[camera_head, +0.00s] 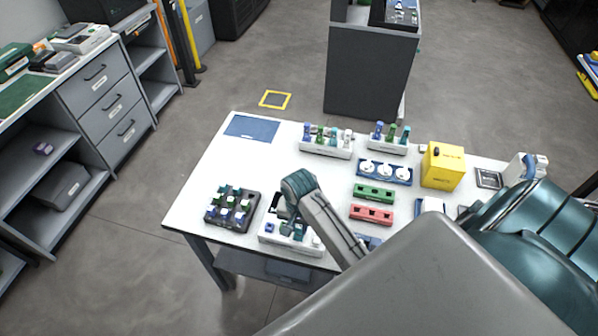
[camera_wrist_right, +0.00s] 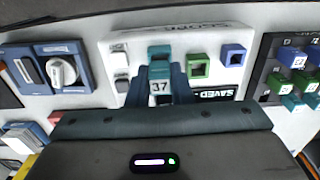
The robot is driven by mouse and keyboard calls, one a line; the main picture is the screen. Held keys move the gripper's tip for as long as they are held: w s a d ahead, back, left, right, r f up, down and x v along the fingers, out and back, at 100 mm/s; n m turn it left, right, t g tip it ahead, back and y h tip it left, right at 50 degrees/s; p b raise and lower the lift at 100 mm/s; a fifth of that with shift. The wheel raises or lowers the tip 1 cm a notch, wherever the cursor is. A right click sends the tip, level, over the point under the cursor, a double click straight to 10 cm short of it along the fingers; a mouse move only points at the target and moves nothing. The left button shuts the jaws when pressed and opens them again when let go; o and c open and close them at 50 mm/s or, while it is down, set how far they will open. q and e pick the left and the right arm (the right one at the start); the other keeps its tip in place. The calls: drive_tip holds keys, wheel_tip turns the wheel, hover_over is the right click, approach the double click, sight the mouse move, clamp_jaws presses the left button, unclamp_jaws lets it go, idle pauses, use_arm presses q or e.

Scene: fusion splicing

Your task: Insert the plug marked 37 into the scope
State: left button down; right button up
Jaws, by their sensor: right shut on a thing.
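The plug marked 37 (camera_wrist_right: 160,87) is between the dark blue fingers of my right gripper (camera_wrist_right: 160,80) in the right wrist view. The gripper is shut on it, with the number facing the camera. The white scope (camera_wrist_right: 216,68) lies beyond, with its lettering upside down. A teal block (camera_wrist_right: 160,52) lies directly ahead of the plug, in line with a green socket (camera_wrist_right: 199,66) and a blue socket (camera_wrist_right: 232,56). I cannot tell whether plug and teal block touch. In the head view my right gripper (camera_head: 286,226) is over the scope (camera_head: 291,249). My left gripper is out of view.
A dark tray of colored plugs (camera_head: 232,209) stands left of the scope. Green (camera_head: 374,194) and red (camera_head: 371,213) blocks, a blue holder with white round parts (camera_head: 384,172), and a yellow box (camera_head: 442,167) stand to the right.

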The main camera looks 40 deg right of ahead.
drive_tip(key=shift+f, duration=0.7)
idle(0.4)
drive_tip(key=o, duration=0.9)
drive_tip(key=shift+o, duration=0.2)
drive_tip(key=shift+r, duration=3.05)
